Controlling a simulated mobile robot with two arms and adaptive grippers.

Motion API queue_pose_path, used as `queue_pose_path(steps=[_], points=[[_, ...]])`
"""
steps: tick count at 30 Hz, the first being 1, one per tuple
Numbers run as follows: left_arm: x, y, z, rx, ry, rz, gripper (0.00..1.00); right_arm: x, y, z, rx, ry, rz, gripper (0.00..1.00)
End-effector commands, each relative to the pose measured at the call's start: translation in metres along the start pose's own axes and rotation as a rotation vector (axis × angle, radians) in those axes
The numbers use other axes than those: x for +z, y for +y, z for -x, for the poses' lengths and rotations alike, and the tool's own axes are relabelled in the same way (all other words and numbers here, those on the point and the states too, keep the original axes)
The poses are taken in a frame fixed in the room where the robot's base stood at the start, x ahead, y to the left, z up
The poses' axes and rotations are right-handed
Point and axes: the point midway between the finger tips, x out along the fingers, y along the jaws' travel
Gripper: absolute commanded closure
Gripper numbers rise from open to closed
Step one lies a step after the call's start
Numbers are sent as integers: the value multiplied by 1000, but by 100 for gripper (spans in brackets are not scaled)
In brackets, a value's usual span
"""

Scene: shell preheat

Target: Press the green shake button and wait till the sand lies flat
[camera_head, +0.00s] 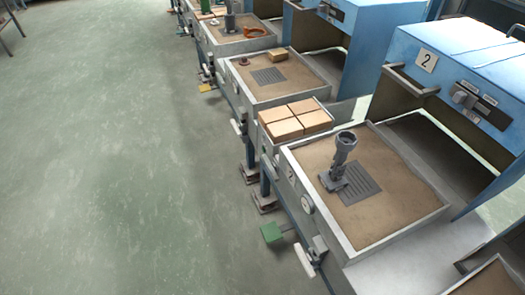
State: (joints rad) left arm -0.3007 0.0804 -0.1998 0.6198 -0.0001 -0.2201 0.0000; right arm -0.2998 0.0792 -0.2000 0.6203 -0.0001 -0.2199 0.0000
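A grey upright fitting with a round cup-like top (345,145) stands in the sand, beside and partly over the grate. The sand looks mostly flat around it; fine unevenness is too small to tell. Neither of my grippers is in view, and nothing is seen touching the green block.
A blue hood (455,60) marked 2 stands open behind the tray. Tan blocks (296,119) lie beyond. More stations line up farther back. The green floor (110,150) at left is clear.

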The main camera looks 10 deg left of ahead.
Motion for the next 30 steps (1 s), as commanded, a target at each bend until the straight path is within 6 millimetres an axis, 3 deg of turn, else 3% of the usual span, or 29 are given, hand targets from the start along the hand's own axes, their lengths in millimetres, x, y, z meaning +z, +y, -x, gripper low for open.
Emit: queue_pose_path(steps=[13,30], points=[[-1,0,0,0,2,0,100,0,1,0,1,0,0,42],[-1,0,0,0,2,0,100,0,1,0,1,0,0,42]])
